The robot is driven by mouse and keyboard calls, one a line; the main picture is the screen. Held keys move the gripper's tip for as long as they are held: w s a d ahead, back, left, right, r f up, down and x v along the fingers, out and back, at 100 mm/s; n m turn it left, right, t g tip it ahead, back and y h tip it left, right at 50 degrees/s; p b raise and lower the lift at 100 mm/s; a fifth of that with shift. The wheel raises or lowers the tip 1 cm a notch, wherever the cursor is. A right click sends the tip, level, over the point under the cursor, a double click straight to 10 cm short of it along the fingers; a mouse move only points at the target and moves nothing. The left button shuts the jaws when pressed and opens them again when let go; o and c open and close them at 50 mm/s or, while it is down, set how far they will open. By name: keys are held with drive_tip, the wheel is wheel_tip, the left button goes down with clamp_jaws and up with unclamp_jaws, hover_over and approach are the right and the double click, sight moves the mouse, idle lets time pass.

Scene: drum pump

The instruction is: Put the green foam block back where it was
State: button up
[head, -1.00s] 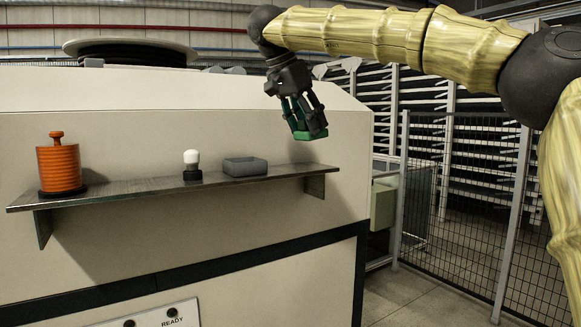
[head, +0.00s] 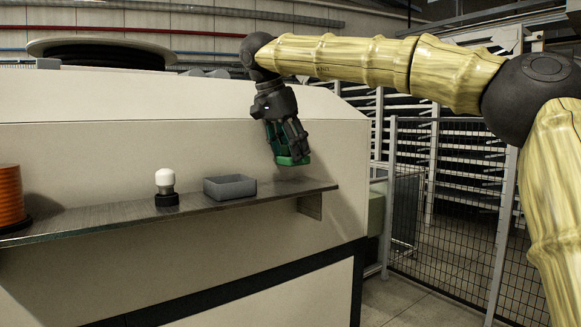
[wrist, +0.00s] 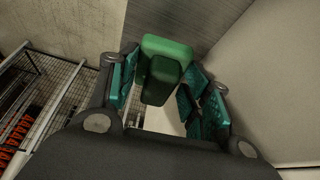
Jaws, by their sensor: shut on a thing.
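The green foam block (head: 290,160) is held between the fingers of my gripper (head: 288,150), above the right end of the grey shelf (head: 120,213). In the wrist view the green foam block (wrist: 166,52) sits between the teal-padded fingers of my gripper (wrist: 168,90), with the shelf surface behind it. My gripper is shut on the block and points down. A small gap appears to lie between the block and the shelf in the head view.
A grey open tray (head: 230,187) stands on the shelf left of my gripper. A white-topped knob on a black base (head: 166,188) is further left, then an orange ribbed cylinder (head: 10,197). The shelf's right end is bare. A mesh fence (head: 450,220) stands at right.

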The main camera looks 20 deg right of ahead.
sight(285, 156)
drive_tip(key=shift+w+a+f, duration=0.2)
drive_tip(key=shift+w+f, duration=0.15)
drive_tip(key=shift+f, duration=0.4)
drive_tip(key=f, duration=0.1)
drive_tip(key=p, duration=0.1)
drive_tip(key=f, duration=0.1)
drive_tip(key=shift+s+d+f, duration=0.2)
drive_tip(key=shift+s+f, duration=0.05)
drive_tip(key=shift+f, duration=0.6)
drive_tip(key=o, duration=0.9)
drive_tip(key=shift+w, duration=0.1)
drive_tip(key=shift+a+r, duration=0.1)
drive_tip(key=b+v, duration=0.3)
drive_tip(key=v, duration=0.8)
drive_tip(key=shift+a+r, duration=0.1)
drive_tip(key=shift+r, duration=0.3)
